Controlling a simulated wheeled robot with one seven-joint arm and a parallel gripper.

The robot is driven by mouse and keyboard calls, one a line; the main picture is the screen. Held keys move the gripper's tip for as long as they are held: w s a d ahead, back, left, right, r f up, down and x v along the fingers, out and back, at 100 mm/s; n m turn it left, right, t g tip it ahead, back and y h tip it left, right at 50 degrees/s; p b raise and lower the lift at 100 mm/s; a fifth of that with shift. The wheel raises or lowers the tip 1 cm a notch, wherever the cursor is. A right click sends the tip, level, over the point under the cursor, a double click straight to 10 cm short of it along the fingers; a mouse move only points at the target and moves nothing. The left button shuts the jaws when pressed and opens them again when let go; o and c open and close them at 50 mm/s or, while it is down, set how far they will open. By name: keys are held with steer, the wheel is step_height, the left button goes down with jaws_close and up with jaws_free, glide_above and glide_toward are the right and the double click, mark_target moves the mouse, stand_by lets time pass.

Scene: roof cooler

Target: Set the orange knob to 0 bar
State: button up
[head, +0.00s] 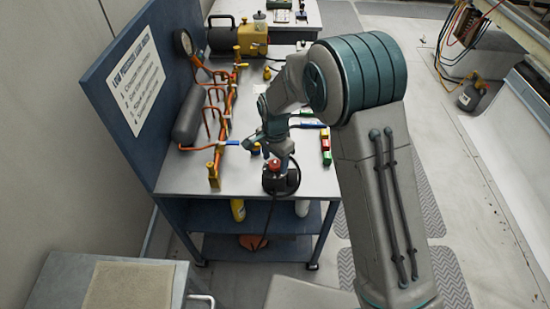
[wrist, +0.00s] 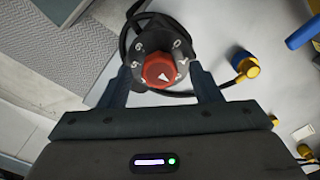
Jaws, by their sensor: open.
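The orange-red knob (wrist: 158,70) sits on a dark round regulator (wrist: 178,37) with pale numerals around it. The 0 shows at the upper right of the dial, the 6 at the upper left and the 5 at the left. A white pointer mark lies on the lower right of the knob's face, away from the 0. In the head view the knob (head: 274,164) is at the front edge of the bench. My gripper (wrist: 161,72) is open, with one finger on each side of the knob and gaps visible between. In the head view my gripper (head: 275,150) is over the knob.
A black hose (head: 268,220) loops from the regulator down the bench front. Orange pipework (head: 222,125) with valves and a gauge (head: 184,43) stands to the left. Coloured blocks (head: 326,145) lie to the right. A yellow-capped fitting (wrist: 246,66) is right of the knob.

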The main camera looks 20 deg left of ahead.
steer(key=shift+f, duration=0.2)
steer(key=c, duration=1)
